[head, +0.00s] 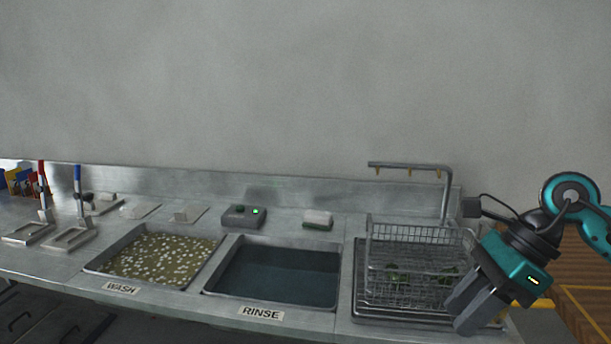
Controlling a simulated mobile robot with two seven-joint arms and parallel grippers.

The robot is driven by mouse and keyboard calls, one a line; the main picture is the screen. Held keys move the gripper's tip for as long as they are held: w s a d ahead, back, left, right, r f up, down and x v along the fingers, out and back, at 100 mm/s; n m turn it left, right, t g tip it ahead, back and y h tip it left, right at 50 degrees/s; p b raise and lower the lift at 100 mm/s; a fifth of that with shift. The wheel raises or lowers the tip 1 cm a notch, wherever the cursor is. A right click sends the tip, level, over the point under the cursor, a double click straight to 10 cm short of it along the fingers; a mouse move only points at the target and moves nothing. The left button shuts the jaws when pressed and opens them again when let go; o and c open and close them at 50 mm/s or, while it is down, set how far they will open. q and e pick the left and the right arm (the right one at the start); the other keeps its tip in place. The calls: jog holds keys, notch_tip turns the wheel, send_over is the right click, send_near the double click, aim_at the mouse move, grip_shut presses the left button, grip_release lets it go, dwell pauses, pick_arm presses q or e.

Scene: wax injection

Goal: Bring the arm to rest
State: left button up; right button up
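My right arm comes in from the right edge, with a teal wrist. Its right gripper (467,312) points down and left, in front of the right side of a wire basket (415,235). The two dark fingers lie close to each other; I cannot tell whether there is a gap between them, and I see nothing held. Whether they touch the basket is unclear. The basket stands on a metal drain tray (362,305) and has small green pieces (392,274) in it. My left gripper is not in view.
A wash basin (200,284) with white-flecked liquid and a rinse basin (275,275) lie left of the tray. A bent pipe (410,165) with hooks rises behind the basket.

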jog(key=a+m+t+y, duration=0.3)
jog(key=a+m+y, duration=0.8)
jog(key=a+y, duration=0.3)
jog(key=w+d+f+m+t+h, duration=0.15)
jog(key=f+m+t+h, duration=0.5)
jog(key=m, duration=0.65)
jog(key=w+d+f+m+t+h, duration=0.1)
jog(key=d+f+m+t+h, duration=0.2)
jog(key=f+m+t+h, duration=0.7)
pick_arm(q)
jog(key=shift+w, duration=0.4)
pick_arm(e)
jog(key=s+d+f+m+g+h, duration=0.2)
jog(key=s+f+m+g, duration=0.7)
jog(key=s+f+m, duration=0.3)
notch_tip(320, 180, down, 2)
jog(key=m, duration=0.2)
jog(key=shift+s+d+m, duration=0.2)
jog(key=shift+s+m, duration=0.1)
jog(key=shift+s, duration=0.05)
